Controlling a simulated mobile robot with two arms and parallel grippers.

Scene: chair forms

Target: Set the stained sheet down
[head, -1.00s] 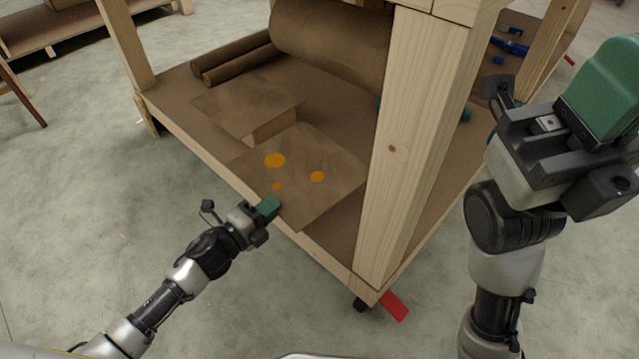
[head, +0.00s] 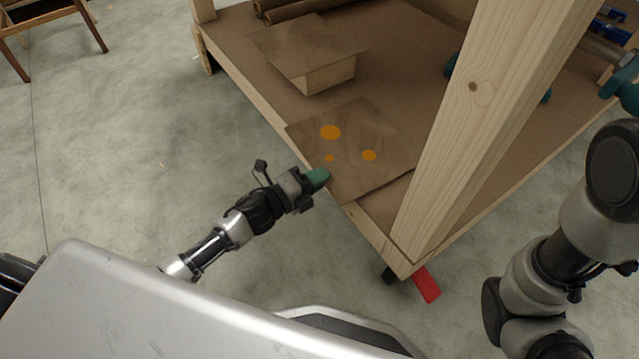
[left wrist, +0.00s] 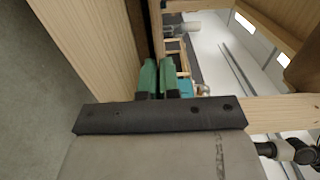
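The stained sheet (head: 365,182) is a flat brown piece with several orange spots. In the head view it lies on or just above the near corner of the wooden shelf (head: 400,105), its left edge at the shelf's front edge. My left gripper (head: 318,178) is at the sheet's near left edge, its green fingers closed on it. In the left wrist view the green fingers (left wrist: 157,78) are close together; the sheet between them is hard to make out. My right arm is at the right in the head view, but its gripper is out of view.
A wooden post (head: 490,110) rises at the shelf's near corner, right of the sheet. A box with a brown sheet on top (head: 325,75) stands behind. A red piece (head: 426,284) sticks out below the post. Pale floor is free at left.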

